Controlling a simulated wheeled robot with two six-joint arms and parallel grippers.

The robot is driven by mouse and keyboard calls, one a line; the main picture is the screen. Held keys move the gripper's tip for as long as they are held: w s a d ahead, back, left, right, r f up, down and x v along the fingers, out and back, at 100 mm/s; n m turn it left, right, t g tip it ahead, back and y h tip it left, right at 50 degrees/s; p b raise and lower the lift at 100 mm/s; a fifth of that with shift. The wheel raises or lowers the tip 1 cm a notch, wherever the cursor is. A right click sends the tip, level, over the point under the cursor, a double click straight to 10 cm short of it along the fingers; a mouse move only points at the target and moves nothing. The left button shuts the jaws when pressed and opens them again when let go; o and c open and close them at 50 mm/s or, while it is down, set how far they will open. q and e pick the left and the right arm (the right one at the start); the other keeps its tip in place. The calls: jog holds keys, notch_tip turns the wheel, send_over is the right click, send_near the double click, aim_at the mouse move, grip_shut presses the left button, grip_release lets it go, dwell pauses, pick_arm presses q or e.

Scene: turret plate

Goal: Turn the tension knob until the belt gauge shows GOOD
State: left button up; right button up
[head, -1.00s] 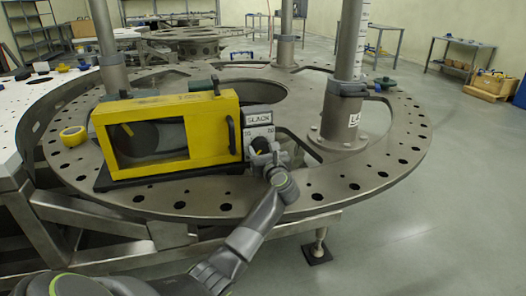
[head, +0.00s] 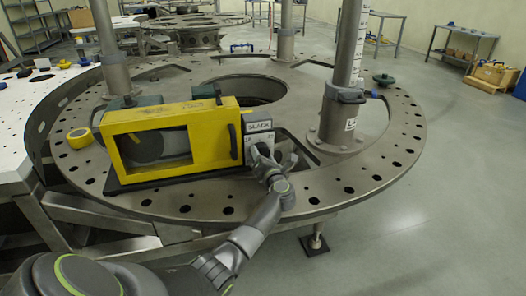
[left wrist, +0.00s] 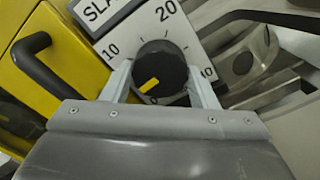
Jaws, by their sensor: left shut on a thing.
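The yellow belt housing (head: 120,163) with a clear window stands on the round metal plate. At its right is a white panel (head: 258,141) whose gauge label reads SLACK. The black tension knob (left wrist: 160,68) shows in the left wrist view in front of a numbered dial with 10, 20 and 40 readable. Its yellow mark points to the lower left of that picture. My left gripper (head: 263,160) is at the panel, shut on the knob, with one finger on each side of it in the left wrist view (left wrist: 163,82). My right gripper is out of view.
A black handle (left wrist: 35,50) sticks out of the housing close to the left of my fingers. A metal post (head: 343,75) rises to the right. A yellow tape roll (head: 79,137) lies left of the housing. The plate's front right rim (head: 370,185) is clear.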

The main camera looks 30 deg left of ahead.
pick_arm(q)
jog(key=shift+m+p, duration=0.3)
jog(key=shift+m, duration=0.2)
jog(key=o, duration=1)
jog(key=shift+c, duration=0.2)
jog(key=shift+d, duration=0.1)
jog(key=b+v, duration=0.1)
jog(key=v, duration=1.5)
jog(key=shift+s+f+b, duration=0.1)
jog(key=shift+b, duration=0.2)
jog(key=shift+s+d, duration=0.4)
jog(key=shift+d, duration=0.1)
